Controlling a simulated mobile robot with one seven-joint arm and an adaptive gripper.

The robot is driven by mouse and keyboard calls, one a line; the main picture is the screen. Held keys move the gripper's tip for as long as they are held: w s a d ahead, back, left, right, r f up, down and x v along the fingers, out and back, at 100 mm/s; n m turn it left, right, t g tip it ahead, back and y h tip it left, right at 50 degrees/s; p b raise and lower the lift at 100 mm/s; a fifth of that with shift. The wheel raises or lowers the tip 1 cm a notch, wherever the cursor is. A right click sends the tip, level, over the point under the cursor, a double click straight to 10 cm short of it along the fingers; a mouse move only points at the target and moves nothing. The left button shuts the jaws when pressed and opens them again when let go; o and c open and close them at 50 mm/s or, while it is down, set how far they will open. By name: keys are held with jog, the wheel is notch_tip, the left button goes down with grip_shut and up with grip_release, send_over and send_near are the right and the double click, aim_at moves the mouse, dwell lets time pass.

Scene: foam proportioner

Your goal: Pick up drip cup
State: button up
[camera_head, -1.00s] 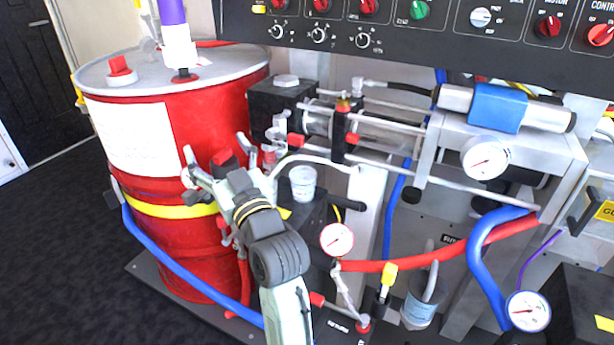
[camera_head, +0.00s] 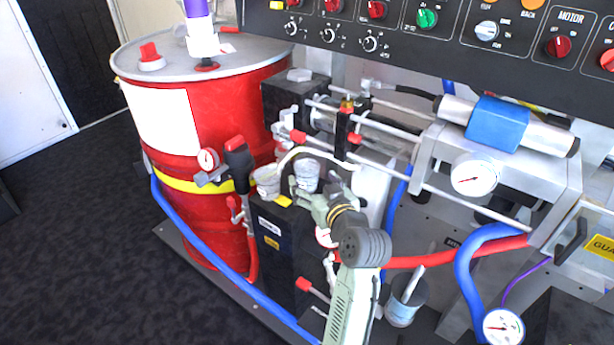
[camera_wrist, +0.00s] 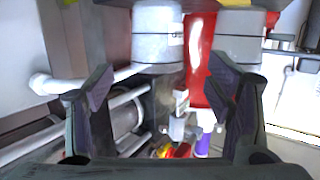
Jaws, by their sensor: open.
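Two small grey-white cups stand side by side on a black box; which one is the drip cup I cannot tell. In the head view, the left cup (camera_head: 267,182) is nearer the red drum, and the right cup (camera_head: 306,176) is beside a curved pale pipe. My gripper (camera_head: 312,198) is in front of the right cup, with its jaws open and empty. In the wrist view, a cup with a small dark mark (camera_wrist: 157,38) and another cup (camera_wrist: 239,40) show at the top, beyond my spread fingers (camera_wrist: 160,92).
The black box (camera_head: 275,245) carries the cups. The red drum (camera_head: 175,115) stands at left. A curved pale pipe (camera_head: 318,152) and steel rods pass behind the cups. The dark control panel (camera_head: 400,40) overhangs above. Blue and red hoses lie right of my arm.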

aim_at(311, 177)
jog(key=p+x, duration=0.1)
jog(key=x, duration=0.5)
jog(key=shift+w+f+p, duration=0.2)
jog(key=shift+w+p, duration=0.15)
jog(key=shift+p, duration=0.05)
jog(key=c, duration=1.1)
